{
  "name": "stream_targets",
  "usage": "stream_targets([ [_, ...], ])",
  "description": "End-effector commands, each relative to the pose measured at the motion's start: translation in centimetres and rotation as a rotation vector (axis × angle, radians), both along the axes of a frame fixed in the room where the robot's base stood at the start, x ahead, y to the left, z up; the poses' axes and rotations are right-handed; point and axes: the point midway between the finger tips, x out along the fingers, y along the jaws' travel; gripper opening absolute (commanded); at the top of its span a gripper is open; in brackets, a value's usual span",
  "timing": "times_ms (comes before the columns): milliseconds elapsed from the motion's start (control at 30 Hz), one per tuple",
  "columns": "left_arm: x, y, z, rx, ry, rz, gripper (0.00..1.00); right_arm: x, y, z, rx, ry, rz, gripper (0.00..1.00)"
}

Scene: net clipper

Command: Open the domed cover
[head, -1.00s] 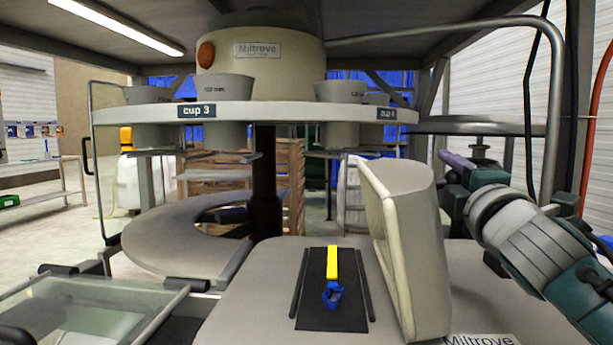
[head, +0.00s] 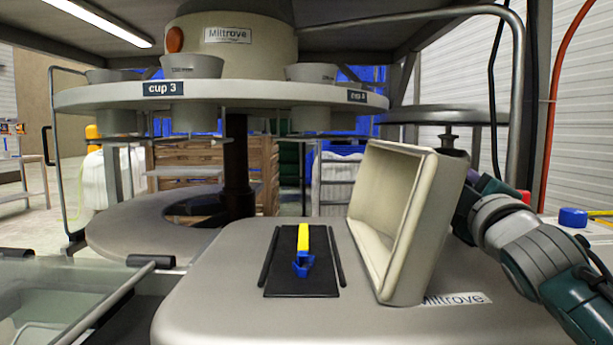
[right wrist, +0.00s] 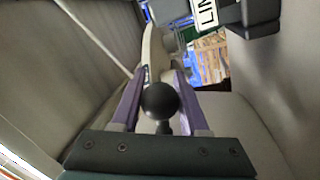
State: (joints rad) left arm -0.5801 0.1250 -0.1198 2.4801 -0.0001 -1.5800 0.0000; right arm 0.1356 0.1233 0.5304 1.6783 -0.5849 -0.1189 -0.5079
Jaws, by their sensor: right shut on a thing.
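The domed cover (head: 412,225) is a cream, hollow lid standing raised at the right of the grey machine top (head: 230,310), its hollow side facing left and leaning back to the right. My right gripper (head: 478,184) is behind the cover in the head view, its fingers mostly hidden. In the right wrist view the purple fingers (right wrist: 158,103) are on either side of a dark ball knob (right wrist: 160,99), shut on it. Where the knob joins the cover is not clear. My left gripper is out of view.
A black pad (head: 283,283) with a yellow and blue part (head: 303,240) lies uncovered left of the cover. A round cup carousel (head: 220,97) overhangs the back. A glass-topped panel (head: 60,300) is at the front left. A metal post (head: 517,110) rises behind my right arm.

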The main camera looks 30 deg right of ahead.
Motion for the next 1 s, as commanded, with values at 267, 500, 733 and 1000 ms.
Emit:
stream_targets([
  [267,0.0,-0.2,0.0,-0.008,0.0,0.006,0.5,0.0,0.1,0.1,-0.001,-0.002,0.002,0.0],
  [500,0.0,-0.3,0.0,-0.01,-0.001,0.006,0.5,0.0,0.1,0.1,-0.001,-0.002,0.002,0.69],
  [733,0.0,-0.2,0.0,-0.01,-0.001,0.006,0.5,0.1,0.1,0.1,-0.002,-0.002,0.002,0.73],
  [1000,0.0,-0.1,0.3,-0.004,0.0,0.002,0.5,-2.0,1.5,-0.5,0.001,0.002,0.003,0.73],
])
